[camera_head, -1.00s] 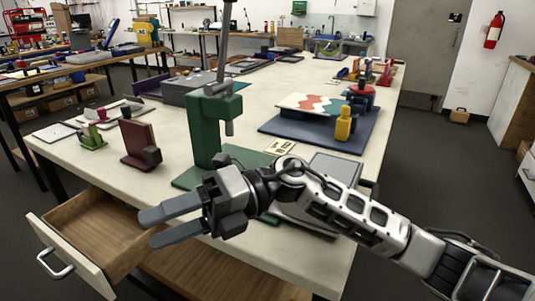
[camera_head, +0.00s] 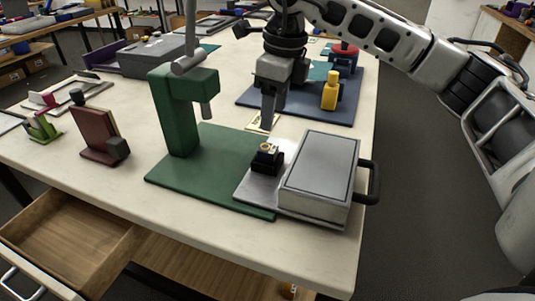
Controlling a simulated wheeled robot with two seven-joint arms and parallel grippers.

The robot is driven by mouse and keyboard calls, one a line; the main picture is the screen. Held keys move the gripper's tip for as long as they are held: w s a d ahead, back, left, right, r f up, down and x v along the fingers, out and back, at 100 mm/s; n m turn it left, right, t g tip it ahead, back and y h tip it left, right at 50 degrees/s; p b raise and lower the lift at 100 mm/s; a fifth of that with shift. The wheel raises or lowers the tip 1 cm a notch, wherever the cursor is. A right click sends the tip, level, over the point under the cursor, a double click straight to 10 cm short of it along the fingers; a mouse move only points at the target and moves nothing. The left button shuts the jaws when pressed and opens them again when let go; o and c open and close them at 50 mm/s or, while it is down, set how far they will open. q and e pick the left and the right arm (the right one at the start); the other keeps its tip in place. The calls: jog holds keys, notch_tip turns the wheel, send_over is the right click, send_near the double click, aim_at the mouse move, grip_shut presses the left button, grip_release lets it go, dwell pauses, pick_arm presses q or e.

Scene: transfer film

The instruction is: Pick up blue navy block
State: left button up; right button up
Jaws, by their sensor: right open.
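A small dark navy block (camera_head: 267,163) with a yellow ring-like detail on top sits on the thin grey plate, against the left side of the grey box (camera_head: 318,168). My right gripper (camera_head: 268,120) points down from above, just behind the block in the picture and apart from it. Its fingers are open, with nothing seen between them, though from this angle they partly overlap. The left gripper is out of view.
A green press (camera_head: 176,115) on a green base (camera_head: 205,170) stands left of the block. Behind are a blue board (camera_head: 308,108) and a yellow bottle-shaped piece (camera_head: 330,90). A maroon stand (camera_head: 95,135) is at left; an open drawer (camera_head: 65,240) juts out below the table front.

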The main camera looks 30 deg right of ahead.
aim_at(268, 148)
jog(key=f, duration=0.3)
jog(key=f+p, duration=0.1)
jog(key=f, duration=0.2)
jog(key=a+f, duration=0.1)
jog(key=f, duration=0.2)
jog(key=shift+w, duration=0.25)
jog(key=shift+r, duration=0.1)
jog(key=c, duration=1.1)
jog(key=shift+c, duration=0.8)
jog(key=shift+r, duration=0.1)
